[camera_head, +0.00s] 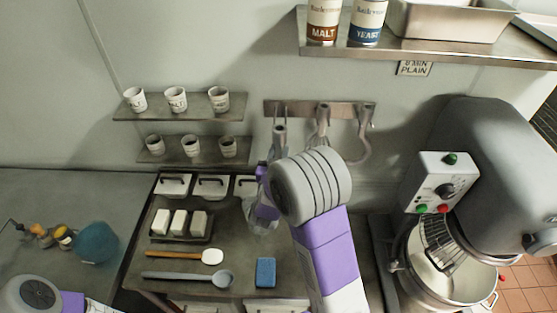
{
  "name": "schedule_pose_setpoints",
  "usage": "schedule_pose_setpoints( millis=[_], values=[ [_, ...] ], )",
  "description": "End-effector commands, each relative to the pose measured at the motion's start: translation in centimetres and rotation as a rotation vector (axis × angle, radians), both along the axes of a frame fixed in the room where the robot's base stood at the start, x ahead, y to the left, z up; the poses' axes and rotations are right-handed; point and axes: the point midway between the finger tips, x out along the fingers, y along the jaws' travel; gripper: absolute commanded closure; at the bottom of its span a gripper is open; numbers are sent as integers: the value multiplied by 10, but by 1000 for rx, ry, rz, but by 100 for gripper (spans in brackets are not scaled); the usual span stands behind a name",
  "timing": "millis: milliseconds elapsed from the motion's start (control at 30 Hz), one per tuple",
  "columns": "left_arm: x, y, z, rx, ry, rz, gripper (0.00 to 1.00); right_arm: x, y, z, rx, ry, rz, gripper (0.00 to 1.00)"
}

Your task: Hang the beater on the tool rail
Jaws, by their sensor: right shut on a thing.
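The tool rail (294,107) is a metal strip on the back wall. A curled dough hook (365,144) hangs at its right end, and another tool (321,130) hangs at its middle. My right gripper (259,188) is partly hidden behind my grey wrist, below the rail's left part. It is shut on the beater, whose pale grey lower part (262,219) shows under the purple fingers. My left gripper is out of view.
A mixer (487,150) with its bowl (424,262) stands right. Two small shelves (190,105) hold several cups. The counter (225,255) carries white blocks, a spatula (190,256), a ladle (190,277) and a blue sponge (265,272). A high shelf (420,50) holds cans.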

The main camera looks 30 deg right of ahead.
Motion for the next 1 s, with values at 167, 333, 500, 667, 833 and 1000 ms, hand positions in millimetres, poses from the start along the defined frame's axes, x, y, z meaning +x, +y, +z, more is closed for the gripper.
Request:
schedule_pose_setpoints(
  millis=[167,333,500,667,833,1000],
  values=[
    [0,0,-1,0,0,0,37,19,-12,-2,-2,-5,-1,100],
    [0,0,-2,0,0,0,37,35,-22,-5,-2,-5,-2,100],
    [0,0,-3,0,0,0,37,34,-21,-4,-1,-4,-1,100],
    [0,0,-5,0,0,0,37,39,-23,-5,0,-5,0,100],
    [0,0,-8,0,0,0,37,44,-26,-6,0,-5,0,100],
    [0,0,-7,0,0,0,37,45,-27,-5,-1,-4,0,100]
  ],
)
